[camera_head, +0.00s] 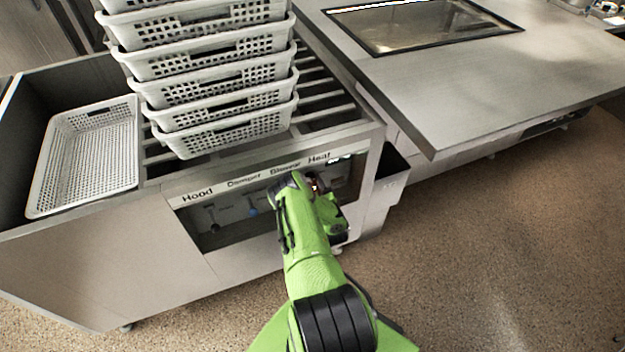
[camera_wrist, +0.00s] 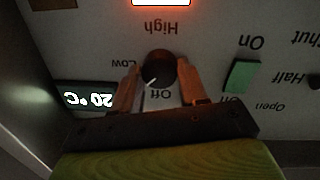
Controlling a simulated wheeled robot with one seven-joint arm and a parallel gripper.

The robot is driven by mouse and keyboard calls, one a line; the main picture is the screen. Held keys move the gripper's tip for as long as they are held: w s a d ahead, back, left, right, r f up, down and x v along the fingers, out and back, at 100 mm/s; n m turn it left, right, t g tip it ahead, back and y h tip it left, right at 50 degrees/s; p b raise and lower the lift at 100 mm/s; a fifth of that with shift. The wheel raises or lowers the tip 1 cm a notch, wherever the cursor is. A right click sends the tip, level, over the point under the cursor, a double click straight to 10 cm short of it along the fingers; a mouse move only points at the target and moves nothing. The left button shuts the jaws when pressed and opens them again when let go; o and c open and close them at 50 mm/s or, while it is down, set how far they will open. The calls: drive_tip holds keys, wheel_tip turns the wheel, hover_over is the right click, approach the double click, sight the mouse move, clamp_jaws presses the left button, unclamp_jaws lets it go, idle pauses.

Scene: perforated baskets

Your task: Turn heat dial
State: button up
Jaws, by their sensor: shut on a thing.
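The heat dial (camera_wrist: 160,66) is a round black knob with a white pointer line, on a grey panel. In the wrist view the labels appear upside down: Off, Low and High surround the dial. The white line points between Off and Low. My gripper (camera_wrist: 157,72) has its two brown fingers on either side of the dial, shut on it. In the head view my gripper (camera_head: 312,186) is at the control panel under the Heat label (camera_head: 319,158), and it hides the dial there.
A display (camera_wrist: 88,99) reads 20 °C beside the dial, and a red-orange lit panel (camera_wrist: 160,2) is at the top edge. A green switch (camera_wrist: 239,75) is on the other side. Stacked white baskets (camera_head: 222,135) stand above the panel; a lone basket (camera_head: 62,122) lies left. Floor at right is clear.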

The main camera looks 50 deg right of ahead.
drive_tip(key=shift+s+m+y+p, duration=0.1)
drive_tip(key=shift+m+y+p, duration=0.5)
drive_tip(key=shift+m+p, duration=2.6)
drive_tip(key=shift+m+b, duration=0.65)
drive_tip(key=shift+m, duration=0.25)
drive_tip(key=o, duration=1.1)
drive_tip(key=shift+c, duration=0.2)
